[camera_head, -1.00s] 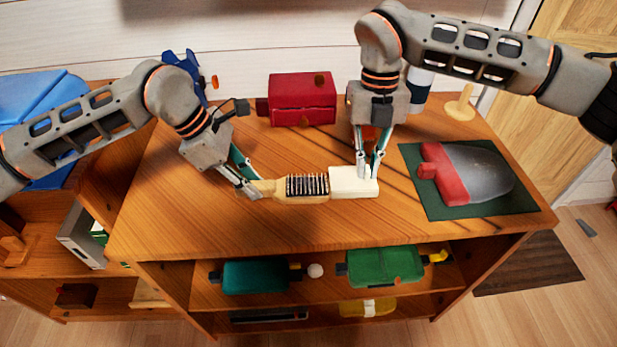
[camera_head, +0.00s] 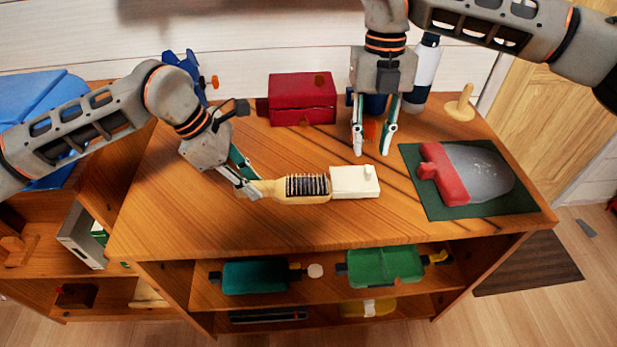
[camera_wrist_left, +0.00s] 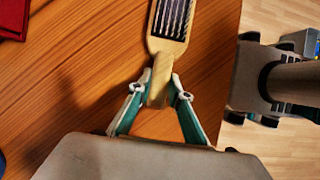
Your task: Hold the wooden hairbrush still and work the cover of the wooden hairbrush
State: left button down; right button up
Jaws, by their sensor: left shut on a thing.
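The wooden hairbrush (camera_head: 292,198) lies on the wooden table top, its dark bristles facing up. Its handle points left, and my left gripper (camera_head: 250,190) is shut on it. The left wrist view also shows the handle (camera_wrist_left: 161,82) between the fingertips (camera_wrist_left: 161,92). The white cover (camera_head: 352,184), a block with a small knob on top, sits at the brush's right end. The bristles left of it are bare. I cannot tell whether the cover still overlaps the brush. My right gripper (camera_head: 374,150) is open and empty, raised above and behind the cover.
A red box (camera_head: 302,98) stands at the back. A red and grey object (camera_head: 468,174) lies on a dark green mat (camera_head: 432,204) at the right. A white and dark bottle (camera_head: 422,72) and a wooden peg stand (camera_head: 460,104) are behind. The table's front strip is clear.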

pick_arm(q)
jog(key=c, duration=1.8)
grip_release()
jog(key=shift+o, duration=0.2)
jog(key=v, duration=1.2)
